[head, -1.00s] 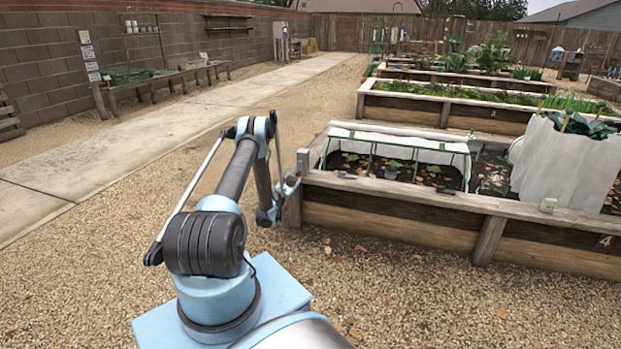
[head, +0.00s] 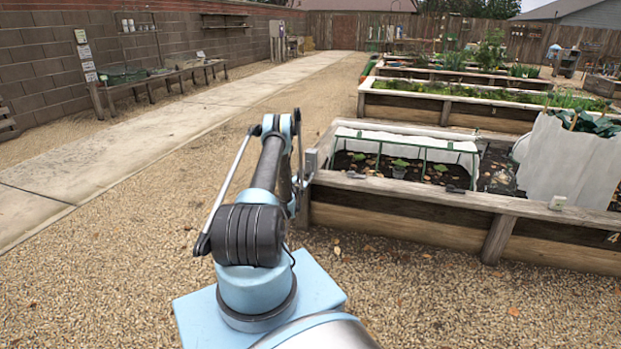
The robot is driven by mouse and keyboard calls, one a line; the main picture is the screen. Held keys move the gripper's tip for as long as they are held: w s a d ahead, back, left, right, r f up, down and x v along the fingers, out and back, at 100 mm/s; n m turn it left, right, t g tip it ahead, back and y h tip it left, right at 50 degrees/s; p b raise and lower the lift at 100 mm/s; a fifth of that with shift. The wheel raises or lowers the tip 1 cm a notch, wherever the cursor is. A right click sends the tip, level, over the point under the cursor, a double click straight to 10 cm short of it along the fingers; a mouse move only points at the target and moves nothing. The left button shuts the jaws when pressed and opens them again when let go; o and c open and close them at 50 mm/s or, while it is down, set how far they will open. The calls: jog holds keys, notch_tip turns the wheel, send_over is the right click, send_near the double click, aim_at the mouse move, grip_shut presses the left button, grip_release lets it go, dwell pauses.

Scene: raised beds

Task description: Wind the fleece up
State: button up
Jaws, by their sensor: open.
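A white fleece (head: 405,138) lies along the top and back of a low green hoop frame (head: 424,158) in the nearest raised bed (head: 430,198). The frame's front is uncovered, and small seedlings show on dark soil under it. A grey fitting (head: 310,161) stands at the bed's left front corner. My gripper (head: 304,188) is small and partly hidden by my arm, close to that corner. It is open; its fingertips are hard to make out, and I cannot tell whether it touches the fitting or the bed.
A white upright sheet (head: 566,160) surrounds leafy plants at the bed's right. More raised beds (head: 450,108) lie behind. Gravel (head: 120,265) is clear at left, beside a concrete path (head: 150,135) and a low bench (head: 165,78).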

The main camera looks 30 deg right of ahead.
jog(key=shift+d, duration=0.3)
jog(key=shift+d, duration=0.1)
grip_shut()
jog(key=shift+a, duration=0.35)
jog(key=shift+d, duration=0.3)
jog(key=shift+w+a+r+m+y, duration=0.1)
jog(key=shift+w+a+r+m, duration=0.5)
jog(key=shift+m, duration=1.75)
jog(key=shift+w+a+r+m+y, duration=0.1)
jog(key=shift+w+a+r+m, duration=0.5)
jog(key=shift+m, duration=1.8)
jog(key=shift+w+a+r+m+y, duration=0.1)
jog(key=shift+w+a+r+m, duration=0.5)
jog(key=shift+m, duration=1.75)
jog(key=shift+w+d+f, duration=0.1)
jog(key=shift+d, duration=0.1)
